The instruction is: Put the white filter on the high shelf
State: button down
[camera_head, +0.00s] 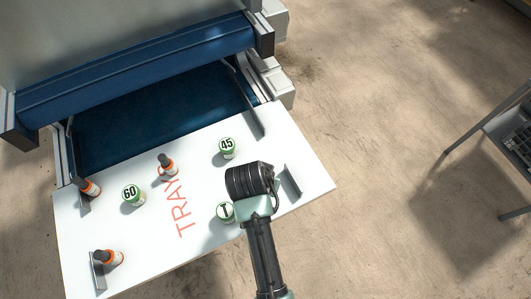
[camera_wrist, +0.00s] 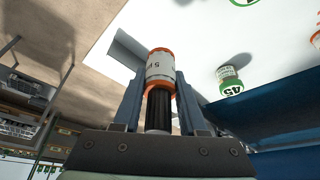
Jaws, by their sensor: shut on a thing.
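My gripper (camera_wrist: 158,85) is shut on the dark neck of a small white bottle (camera_wrist: 160,68) with orange bands in the wrist view. The bottle's white body stands out past the fingertips, with part of a printed label showing. In the head view my wrist hangs over the right part of the white tray table (camera_head: 290,150) and hides the fingers and the held bottle. I cannot tell from its shape whether this bottle is the white filter. No high shelf can be made out with certainty.
Green-and-white jars marked 45 (camera_head: 228,148), 60 (camera_head: 133,194) and T (camera_head: 225,211) stand on the table. Orange-and-white bottles (camera_head: 90,187) stand at left and centre. A blue machine (camera_head: 140,70) borders the back. The floor at right is clear up to a metal rack (camera_head: 490,130).

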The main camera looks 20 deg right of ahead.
jog(key=shift+r, duration=0.8)
jog(key=shift+a+r, duration=0.1)
jog(key=shift+a, duration=0.1)
jog(key=s+a+r+n+t+y, duration=0.1)
jog(key=s+a+n+y, duration=0.1)
jog(key=a+n, duration=0.7)
jog(key=a+y, duration=0.1)
jog(key=a, duration=0.2)
jog(key=shift+r+t, duration=0.3)
jog(key=shift+r, duration=0.1)
